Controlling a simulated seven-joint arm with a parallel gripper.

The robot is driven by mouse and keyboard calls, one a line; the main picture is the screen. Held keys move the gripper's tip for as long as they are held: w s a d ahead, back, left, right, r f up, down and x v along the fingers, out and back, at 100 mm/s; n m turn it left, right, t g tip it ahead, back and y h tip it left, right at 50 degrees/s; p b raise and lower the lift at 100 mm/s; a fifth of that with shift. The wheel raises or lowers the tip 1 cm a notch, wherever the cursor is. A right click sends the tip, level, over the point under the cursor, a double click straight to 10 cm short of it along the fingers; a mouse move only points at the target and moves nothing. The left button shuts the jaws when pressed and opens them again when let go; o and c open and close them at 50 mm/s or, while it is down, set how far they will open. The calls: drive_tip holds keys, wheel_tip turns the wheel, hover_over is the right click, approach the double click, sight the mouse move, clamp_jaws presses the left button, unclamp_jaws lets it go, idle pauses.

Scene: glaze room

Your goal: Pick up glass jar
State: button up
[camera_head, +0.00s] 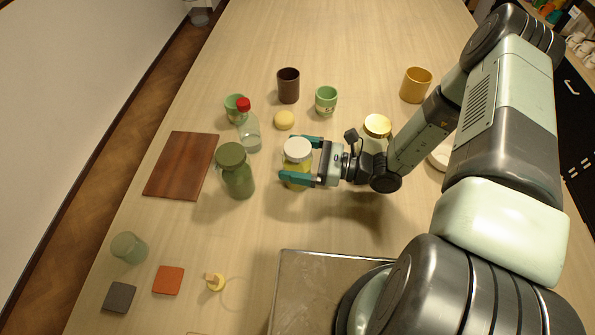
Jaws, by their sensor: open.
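A jar with a white lid (297,150) and yellowish contents stands upright on the table. My gripper (284,160) reaches in from the right, its teal fingers apart, one on the far side and one on the near side of this jar. Contact between fingers and jar cannot be told. A second jar with a gold lid (377,125) stands behind my wrist, its lower part partly hidden. A green jar with a dark green lid (235,170) stands left of my gripper. Which one the task calls the glass jar is not clear from the picture.
A clear bottle with a red cap (248,130), green cups (326,101), a brown cup (288,86), a yellow mug (416,85) and a pale yellow round item (284,120) stand behind. A wooden board (181,165) lies left. The table between gripper and metal tray (300,285) is clear.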

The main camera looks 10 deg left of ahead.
drive_tip(key=shift+w+a, duration=0.1)
drive_tip(key=shift+a, duration=0.6)
clamp_jaws()
